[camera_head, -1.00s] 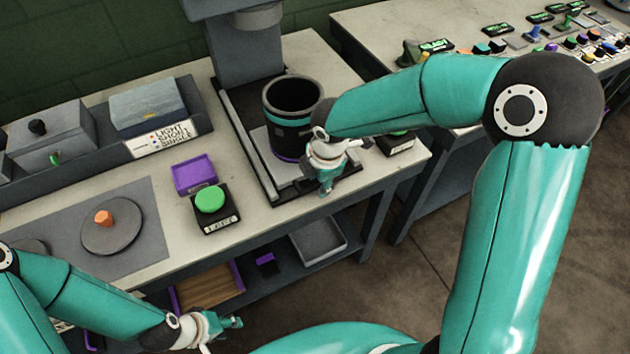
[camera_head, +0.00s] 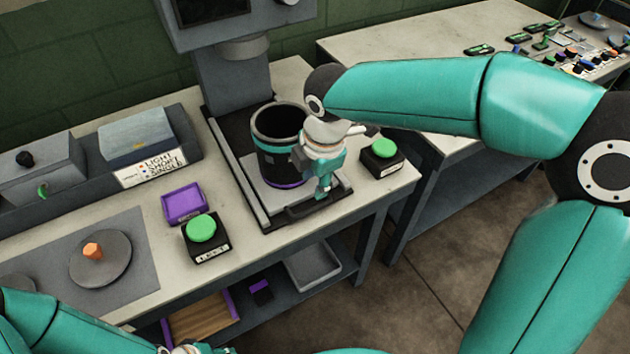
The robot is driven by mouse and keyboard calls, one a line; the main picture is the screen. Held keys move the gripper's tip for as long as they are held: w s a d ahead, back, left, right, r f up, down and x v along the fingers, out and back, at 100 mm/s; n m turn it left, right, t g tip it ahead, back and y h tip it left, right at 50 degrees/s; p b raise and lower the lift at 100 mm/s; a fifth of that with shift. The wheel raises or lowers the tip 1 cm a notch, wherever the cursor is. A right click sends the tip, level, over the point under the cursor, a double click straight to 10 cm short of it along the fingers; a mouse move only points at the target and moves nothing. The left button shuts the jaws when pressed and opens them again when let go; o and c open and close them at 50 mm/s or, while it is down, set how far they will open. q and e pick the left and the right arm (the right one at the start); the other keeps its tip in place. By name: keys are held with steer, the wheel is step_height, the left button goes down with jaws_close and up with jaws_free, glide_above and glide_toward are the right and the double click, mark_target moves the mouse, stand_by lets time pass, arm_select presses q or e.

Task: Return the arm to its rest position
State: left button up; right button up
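My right arm (camera_head: 410,98) reaches in from the right over the bench. Its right gripper (camera_head: 322,190) points down beside the front right of a dark cylindrical pot (camera_head: 279,133) with a teal and purple band. The gripper overlaps the pot's edge in the picture; I cannot tell whether they touch. Its fingers look close together, but their opening is too small to judge. My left arm (camera_head: 75,328) lies low at the bottom left. Its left gripper (camera_head: 205,349) is mostly cut off by the bottom edge, so its state is hidden.
The pot stands on a press-like machine base (camera_head: 244,183). Green buttons on black boxes stand left (camera_head: 202,229) and right (camera_head: 383,147) of it. A purple tray (camera_head: 184,203) and an orange peg on a grey disc (camera_head: 108,262) lie further left. A second table (camera_head: 400,50) stands behind right.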

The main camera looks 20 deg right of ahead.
stand_by(0.3)
steer(key=s+d+f+g, duration=0.2)
steer(key=s+f+g, duration=0.1)
steer(key=f, duration=0.8)
steer(key=s+a+f+m+g+y, duration=0.15)
steer(key=s+a+f+m, duration=0.25)
steer(key=s+f+m, duration=0.55)
steer(key=s+a+f+m+y, duration=0.3)
steer(key=s+a+f+m, duration=0.3)
steer(key=f, duration=0.6)
steer(key=w+m+t, duration=0.1)
steer(key=m, duration=0.1)
steer(key=w+d+m+t, duration=0.1)
steer(key=m, duration=0.1)
steer(key=w+d+m+t, duration=0.1)
steer(key=m, duration=0.1)
steer(key=shift+w+f+h, duration=0.3)
steer(key=shift+f+h, duration=0.05)
